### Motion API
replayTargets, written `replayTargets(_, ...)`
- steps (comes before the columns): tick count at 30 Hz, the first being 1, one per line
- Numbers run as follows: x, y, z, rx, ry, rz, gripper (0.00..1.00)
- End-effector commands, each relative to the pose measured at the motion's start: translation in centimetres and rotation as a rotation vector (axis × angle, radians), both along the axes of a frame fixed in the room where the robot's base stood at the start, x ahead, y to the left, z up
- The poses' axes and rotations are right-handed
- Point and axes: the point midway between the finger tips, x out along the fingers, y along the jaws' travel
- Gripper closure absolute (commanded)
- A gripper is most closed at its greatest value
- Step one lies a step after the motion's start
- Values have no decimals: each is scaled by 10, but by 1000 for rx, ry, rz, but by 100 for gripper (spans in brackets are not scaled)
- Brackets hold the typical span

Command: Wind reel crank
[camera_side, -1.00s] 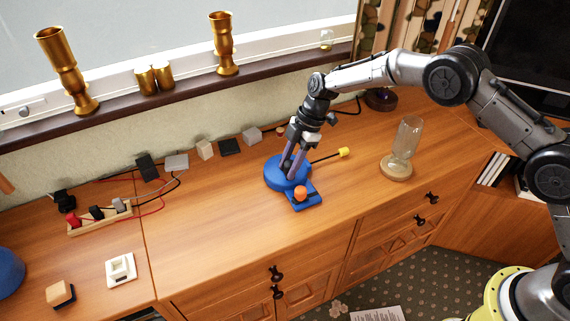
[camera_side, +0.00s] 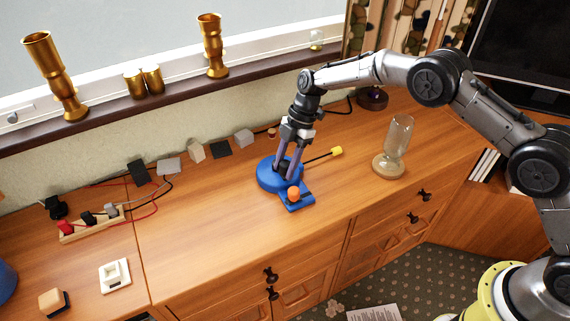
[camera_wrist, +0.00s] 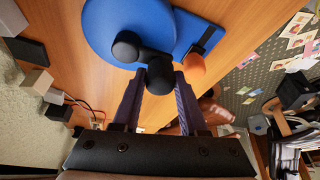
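The reel (camera_side: 264,182) is a blue round body with a blue rectangular plate (camera_side: 300,204) on the cabinet top. An orange ball (camera_side: 294,194) sits on the plate; it also shows in the wrist view (camera_wrist: 194,67). The black crank (camera_wrist: 126,48) lies over the blue disc, with a round black knob (camera_wrist: 160,74) at its end. My gripper (camera_side: 285,172) points down over the reel. In the wrist view its two purple fingers (camera_wrist: 160,84) stand on either side of the knob, which fills the gap between them. The finger contact faces are partly hidden.
A thin black rod with a yellow end (camera_side: 336,151) sticks out right of the reel. A glass jar on a wooden base (camera_side: 389,166) stands further right. A power strip (camera_side: 92,224) with cables lies left. The front cabinet top is clear.

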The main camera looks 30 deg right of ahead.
Motion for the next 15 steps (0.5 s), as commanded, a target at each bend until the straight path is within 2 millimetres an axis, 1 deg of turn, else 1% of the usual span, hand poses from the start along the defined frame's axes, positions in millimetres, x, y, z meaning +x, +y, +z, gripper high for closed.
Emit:
replayTargets(1, 0, 0, -1, 0, 1, -1, 47)
replayTargets(3, 0, 0, 0, 0, 2, -1, 34)
replayTargets(4, 0, 0, 0, 1, 2, -1, 31)
replayTargets(12, 0, 0, 1, 2, 0, -2, 31)
replayTargets(15, 1, -1, 5, 2, -1, -3, 31)
